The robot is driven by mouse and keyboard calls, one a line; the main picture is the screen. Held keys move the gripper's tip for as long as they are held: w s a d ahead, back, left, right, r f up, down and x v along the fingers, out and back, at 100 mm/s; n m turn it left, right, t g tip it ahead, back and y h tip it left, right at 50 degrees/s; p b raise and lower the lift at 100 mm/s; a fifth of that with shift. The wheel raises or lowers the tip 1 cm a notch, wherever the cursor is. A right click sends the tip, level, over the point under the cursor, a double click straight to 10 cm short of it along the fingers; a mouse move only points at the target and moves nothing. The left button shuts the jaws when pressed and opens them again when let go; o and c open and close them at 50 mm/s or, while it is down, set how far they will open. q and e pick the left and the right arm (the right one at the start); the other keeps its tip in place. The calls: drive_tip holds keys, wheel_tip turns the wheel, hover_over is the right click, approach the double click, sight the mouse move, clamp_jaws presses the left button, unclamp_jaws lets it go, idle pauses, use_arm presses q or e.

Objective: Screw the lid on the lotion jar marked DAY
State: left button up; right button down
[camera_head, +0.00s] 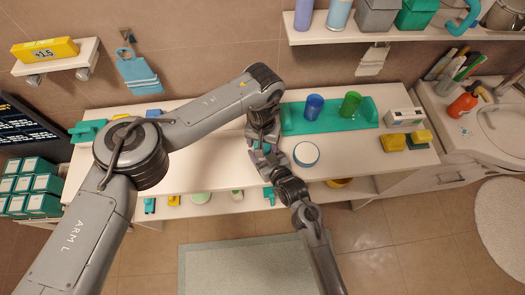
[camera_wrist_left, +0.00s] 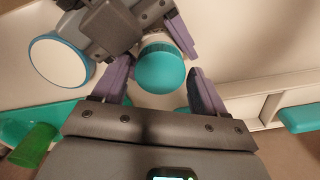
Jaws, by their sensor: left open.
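A jar with a rounded teal lid (camera_wrist_left: 160,70) on a white body shows in the left wrist view; no marking is readable. My left gripper (camera_wrist_left: 160,91) is open, its purple fingers on either side of the lid, apart from it. My right gripper (camera_wrist_left: 166,37) comes in from the top of that view, with a purple finger against the white body; its other finger is mostly hidden. In the head view my left gripper (camera_head: 262,148) and right gripper (camera_head: 268,168) meet above the white counter (camera_head: 220,170), and the jar is largely hidden between them.
A round white-topped container with a blue rim (camera_head: 306,154) stands just right of the grippers. Behind it a teal tray (camera_head: 330,126) holds a blue cup (camera_head: 314,106) and a green cup (camera_head: 350,104). The counter left of the grippers is largely clear.

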use_arm(q)
drive_tip(key=shift+f, duration=0.15)
drive_tip(key=c, duration=0.9)
drive_tip(key=o, duration=1.1)
drive_tip(key=shift+r, duration=2.3)
drive_tip(key=shift+o, duration=0.5)
drive_tip(key=shift+o, duration=1.1)
